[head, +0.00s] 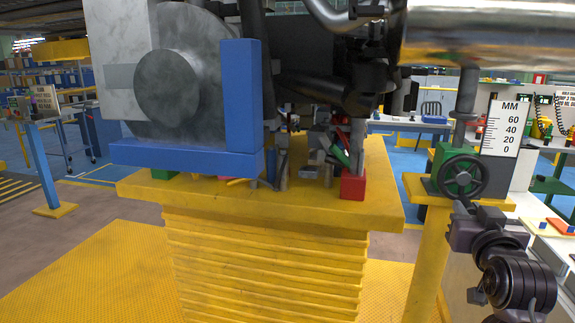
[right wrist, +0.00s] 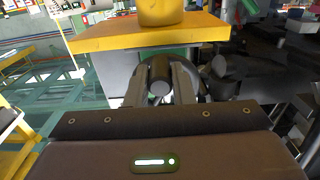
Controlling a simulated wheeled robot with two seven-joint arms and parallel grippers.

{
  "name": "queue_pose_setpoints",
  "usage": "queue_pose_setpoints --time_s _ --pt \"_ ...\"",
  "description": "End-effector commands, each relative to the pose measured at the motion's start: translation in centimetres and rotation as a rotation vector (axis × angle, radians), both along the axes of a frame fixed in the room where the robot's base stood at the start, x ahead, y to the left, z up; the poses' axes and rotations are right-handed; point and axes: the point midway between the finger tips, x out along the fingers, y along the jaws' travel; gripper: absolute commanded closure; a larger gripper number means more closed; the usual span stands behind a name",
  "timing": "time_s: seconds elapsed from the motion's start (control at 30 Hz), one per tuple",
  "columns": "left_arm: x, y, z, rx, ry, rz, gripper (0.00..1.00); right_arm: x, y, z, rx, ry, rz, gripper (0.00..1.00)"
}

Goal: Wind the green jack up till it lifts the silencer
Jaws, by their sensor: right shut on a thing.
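The green jack (head: 441,158) stands on a small yellow stand at the right, with a dark handwheel (head: 461,177) on its near face. Its grey post (head: 466,95) rises to the underside of the shiny silencer (head: 490,35); I cannot tell if they touch. My right gripper (head: 474,211) is at the lower rim of the wheel. In the right wrist view its fingers (right wrist: 160,88) are closed on the wheel's dark round crank knob (right wrist: 160,88). Much of the wheel is hidden there behind the fingers. My left gripper is not in view.
A white MM scale (head: 502,128) marked 0 to 60 stands beside the jack. A large yellow lift table (head: 270,205) with a blue-framed grey motor unit (head: 175,85) fills the middle and left. A red block (head: 353,186) sits near its right edge.

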Motion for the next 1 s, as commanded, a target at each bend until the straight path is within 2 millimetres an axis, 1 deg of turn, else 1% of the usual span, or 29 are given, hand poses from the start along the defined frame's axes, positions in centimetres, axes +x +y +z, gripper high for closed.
queue_pose_setpoints --time_s 0.03,0.17,0.27,0.4,0.5,0.83,0.87,1.0 --pt "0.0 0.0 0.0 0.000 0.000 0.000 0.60 0.1 0.3 -0.4 -0.002 0.011 0.007 1.00" --pt "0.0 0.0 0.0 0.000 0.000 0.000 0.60 0.1 0.3 -0.4 -0.002 0.011 0.007 1.00" --pt "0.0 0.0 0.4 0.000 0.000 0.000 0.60 0.2 0.6 -0.1 -0.002 0.011 0.008 1.00" --pt "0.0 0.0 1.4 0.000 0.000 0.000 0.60 0.5 1.9 0.4 -0.003 0.009 0.010 1.00" --pt "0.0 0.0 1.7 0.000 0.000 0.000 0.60 0.6 2.5 0.5 -0.003 0.007 0.009 1.00" --pt "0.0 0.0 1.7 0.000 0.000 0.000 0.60 0.7 2.8 0.5 -0.003 0.003 0.009 1.00" --pt "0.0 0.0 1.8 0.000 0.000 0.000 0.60 0.7 2.8 0.6 -0.003 0.003 0.009 1.00" --pt "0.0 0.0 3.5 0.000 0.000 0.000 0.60 0.9 3.6 1.8 -0.004 0.003 0.011 1.00"
